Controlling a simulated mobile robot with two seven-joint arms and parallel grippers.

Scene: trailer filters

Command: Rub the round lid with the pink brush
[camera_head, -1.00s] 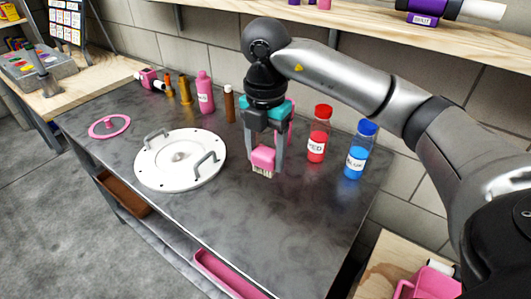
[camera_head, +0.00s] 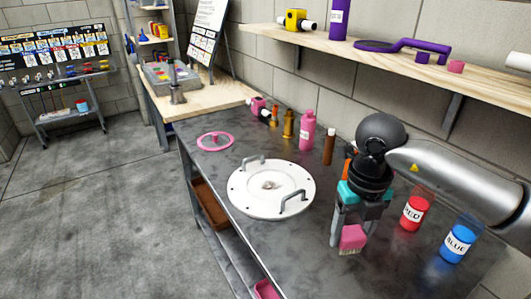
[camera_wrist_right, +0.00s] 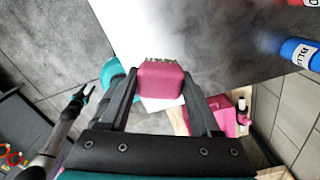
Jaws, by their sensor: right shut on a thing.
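The round lid (camera_head: 243,200) is a white disc with two grey handles, lying flat on the dark metal table in the head view. The pink brush (camera_head: 353,236) is held bristles down by my right gripper (camera_head: 350,226), to the right of the lid and apart from it. The right wrist view also shows the brush (camera_wrist_right: 161,82) between the fingers of my right gripper (camera_wrist_right: 160,92), with its bristles at the far side. A grey and teal part at the left of the right wrist view seems to be my left gripper (camera_wrist_right: 78,101); its jaws are unclear.
A red bottle (camera_head: 414,212) and a blue bottle (camera_head: 458,243) stand right of my right gripper. A pink bottle (camera_head: 307,131) and a brown bottle (camera_head: 329,147) stand behind the lid. A pink ring-shaped piece (camera_head: 215,141) lies at the table's far left. A shelf (camera_head: 390,65) runs above.

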